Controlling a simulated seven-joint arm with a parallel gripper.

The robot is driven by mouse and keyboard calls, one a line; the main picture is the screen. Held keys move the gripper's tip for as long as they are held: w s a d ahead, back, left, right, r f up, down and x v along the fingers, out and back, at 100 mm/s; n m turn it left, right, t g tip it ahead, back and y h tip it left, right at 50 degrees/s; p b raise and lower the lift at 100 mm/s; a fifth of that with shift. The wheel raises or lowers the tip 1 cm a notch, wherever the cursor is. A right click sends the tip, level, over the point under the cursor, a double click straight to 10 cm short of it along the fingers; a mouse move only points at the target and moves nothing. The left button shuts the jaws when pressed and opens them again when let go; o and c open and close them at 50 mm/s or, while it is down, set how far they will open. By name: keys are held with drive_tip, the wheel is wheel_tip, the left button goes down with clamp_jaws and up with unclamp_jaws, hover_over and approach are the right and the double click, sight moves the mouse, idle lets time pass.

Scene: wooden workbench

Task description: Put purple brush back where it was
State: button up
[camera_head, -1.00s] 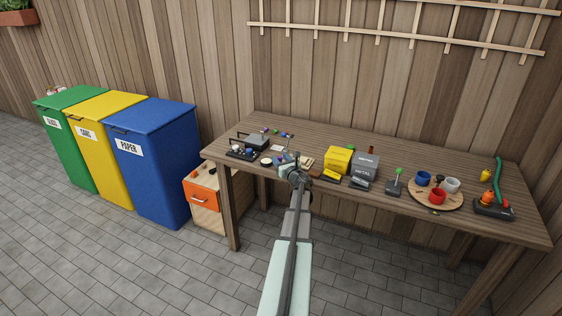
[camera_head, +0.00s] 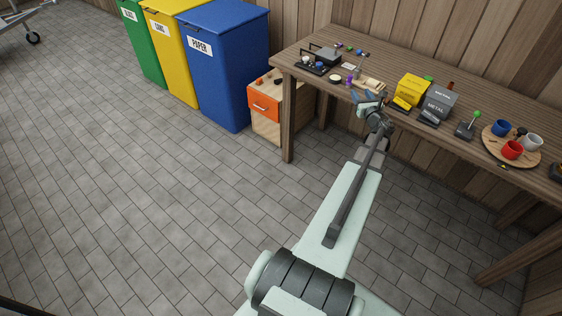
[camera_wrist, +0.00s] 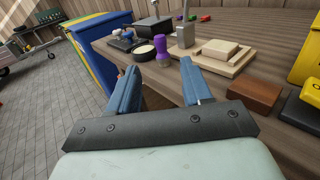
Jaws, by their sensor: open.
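In the head view my gripper (camera_head: 367,98) is at the bench's front edge, right of the brush.
A round pale-topped dish (camera_wrist: 144,52) sits left of the brush. Wooden blocks (camera_wrist: 214,55) and a grey metal piece (camera_wrist: 185,36) lie right of it. A brown block (camera_wrist: 253,95) and yellow box (camera_head: 411,90) are further right. Bins stand left, with open floor in front.

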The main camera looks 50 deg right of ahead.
drive_tip(key=w+a+f+m+g, duration=0.4)
drive_tip(key=w+a+f+m, duration=0.7)
drive_tip(key=w+a+f, duration=0.35)
drive_tip(key=w+a+f+m+g+y, duration=0.2)
drive_tip(key=a+f+m, duration=0.2)
drive_tip(key=a+f, duration=0.45)
drive_tip(key=w+a+f+m+g+y, duration=0.25)
drive_tip(key=a+f, duration=0.35)
drive_tip(key=a, duration=0.5)
drive_tip(key=s+a+f+m+g+y, duration=0.1)
drive_tip(key=s+a+f+m+g, duration=0.15)
drive_tip(key=a, duration=0.45)
drive_tip(key=s+a+f+m+g+y, duration=0.1)
drive_tip(key=s+a+f+y, duration=0.2)
drive_tip(key=a, duration=0.5)
drive_tip(key=s+a+f+m+g, duration=0.1)
drive_tip(key=s+a+f+m, duration=0.1)
drive_tip(key=a+f, duration=0.4)
drive_tip(key=s+a+m+g+y, duration=0.3)
drive_tip(key=s+a+m+g, duration=0.2)
drive_tip(key=s+a, duration=1.4)
drive_tip(key=a+g, duration=0.2)
drive_tip(key=shift+r+g, duration=0.25)
drive_tip(key=shift+g, duration=0.05)
